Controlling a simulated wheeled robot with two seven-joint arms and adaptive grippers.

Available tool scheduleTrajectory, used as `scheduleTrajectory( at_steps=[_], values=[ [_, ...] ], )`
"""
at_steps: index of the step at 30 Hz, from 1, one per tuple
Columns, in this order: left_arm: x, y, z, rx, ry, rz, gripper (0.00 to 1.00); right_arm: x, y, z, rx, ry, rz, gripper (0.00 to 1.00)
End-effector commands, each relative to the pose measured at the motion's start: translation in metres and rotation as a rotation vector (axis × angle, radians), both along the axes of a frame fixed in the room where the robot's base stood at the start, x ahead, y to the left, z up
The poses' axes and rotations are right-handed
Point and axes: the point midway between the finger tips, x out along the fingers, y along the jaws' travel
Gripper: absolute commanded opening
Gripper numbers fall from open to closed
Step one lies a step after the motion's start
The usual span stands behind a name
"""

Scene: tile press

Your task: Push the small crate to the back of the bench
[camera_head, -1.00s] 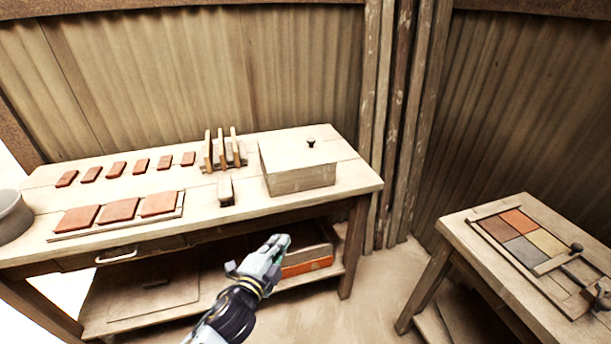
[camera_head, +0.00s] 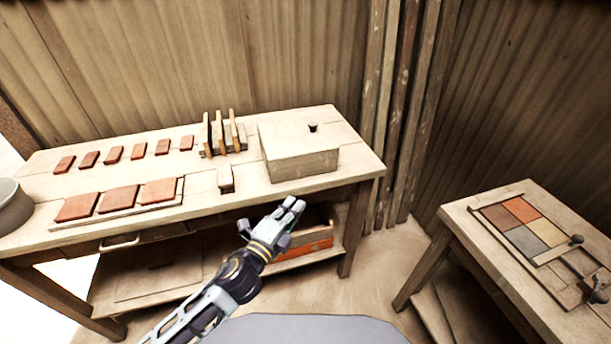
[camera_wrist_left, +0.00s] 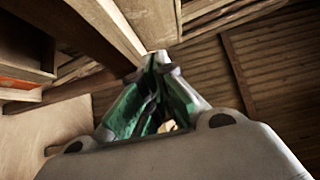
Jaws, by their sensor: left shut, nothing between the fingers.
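A pale wooden box (camera_head: 300,158), which looks like the small crate, sits near the right end of the bench (camera_head: 240,198). It has a dark knob on top. Bare bench top shows in front of it and a narrow strip behind it. My left gripper (camera_head: 295,203) is shut and empty, in front of the bench's front edge and apart from the box. In the left wrist view its green-lined fingers (camera_wrist_left: 160,62) meet at the tips, and the box cannot be made out there. My right gripper is not in view.
Left of the box stand a slotted wooden rack (camera_head: 222,140) and a small block (camera_head: 226,178). Several reddish tiles (camera_head: 118,198) lie further left. An open box with orange (camera_head: 305,245) is on the lower shelf. A second table (camera_head: 470,225) stands at right.

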Motion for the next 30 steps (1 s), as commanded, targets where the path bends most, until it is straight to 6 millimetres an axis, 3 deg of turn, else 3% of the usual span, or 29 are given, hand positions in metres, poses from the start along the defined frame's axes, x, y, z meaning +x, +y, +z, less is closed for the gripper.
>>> scheduleTrajectory(
  at_steps=[30],
  values=[
    [0.063,-0.032,0.001,0.0,-0.002,0.001,0.0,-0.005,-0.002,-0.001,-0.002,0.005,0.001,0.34]
  ],
)
